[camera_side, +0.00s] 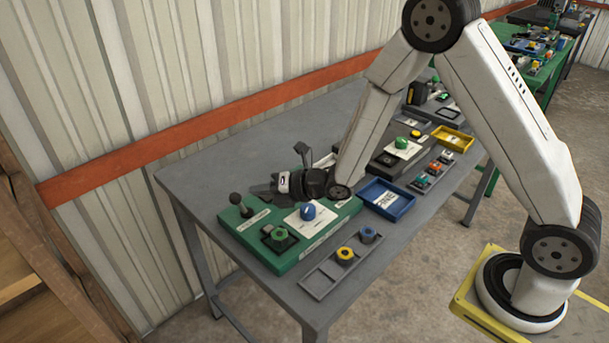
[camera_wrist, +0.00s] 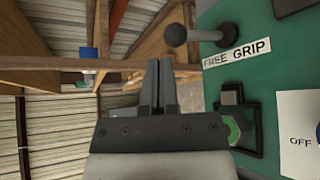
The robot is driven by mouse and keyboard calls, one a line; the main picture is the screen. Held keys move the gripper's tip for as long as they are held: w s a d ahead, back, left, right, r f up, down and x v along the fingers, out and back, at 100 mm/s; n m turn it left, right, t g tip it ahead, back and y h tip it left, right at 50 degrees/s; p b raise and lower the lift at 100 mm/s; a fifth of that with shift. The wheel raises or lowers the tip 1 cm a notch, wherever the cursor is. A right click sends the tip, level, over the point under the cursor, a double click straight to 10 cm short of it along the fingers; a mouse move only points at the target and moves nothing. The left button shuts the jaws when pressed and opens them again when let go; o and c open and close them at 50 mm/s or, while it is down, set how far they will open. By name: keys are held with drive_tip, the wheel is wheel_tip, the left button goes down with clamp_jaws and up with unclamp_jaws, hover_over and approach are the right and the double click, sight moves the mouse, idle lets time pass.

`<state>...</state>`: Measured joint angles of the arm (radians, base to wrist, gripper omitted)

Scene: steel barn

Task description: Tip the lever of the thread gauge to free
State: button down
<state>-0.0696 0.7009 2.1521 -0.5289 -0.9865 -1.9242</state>
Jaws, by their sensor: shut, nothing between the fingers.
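The lever (camera_wrist: 205,35), a dark rod with a round knob, stands out of the green panel (camera_wrist: 268,60) beside a "FREE GRIP" label (camera_wrist: 237,53). In the side view the lever (camera_side: 237,200) is at the panel's back left corner, its knob leaning slightly left. I cannot tell its setting for sure. A green hexagonal piece (camera_wrist: 233,130) sits in a black holder, which may be the thread gauge. It also shows in the side view (camera_side: 280,233). My gripper (camera_wrist: 160,68) is shut and empty, near the lever, with a visible gap to the knob.
A blue knob (camera_side: 307,211) on a white plate marked "OFF" stands on the green panel (camera_side: 318,237). A grey tray (camera_side: 321,283) with yellow and blue-grey pieces lies in front. A blue tray (camera_side: 386,199) is to the right. The grey table (camera_side: 200,180) is bare left of the panel.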

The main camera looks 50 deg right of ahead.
drive_tip(key=v, duration=1)
drive_tip(key=shift+s+r, duration=0.3)
drive_tip(key=shift+d, duration=0.1)
drive_tip(key=s+d+m+g+h, duration=0.3)
drive_tip(key=s+m, duration=0.3)
drive_tip(key=m, duration=0.9)
drive_tip(key=s+d+f+m+g+h, duration=0.1)
drive_tip(key=s+d+m+g+h, duration=0.2)
drive_tip(key=m, duration=1.1)
drive_tip(key=s+g+h, duration=0.1)
drive_tip(key=s+g, duration=0.2)
drive_tip(key=shift+s+m+g, duration=0.3)
drive_tip(key=shift+m, duration=0.1)
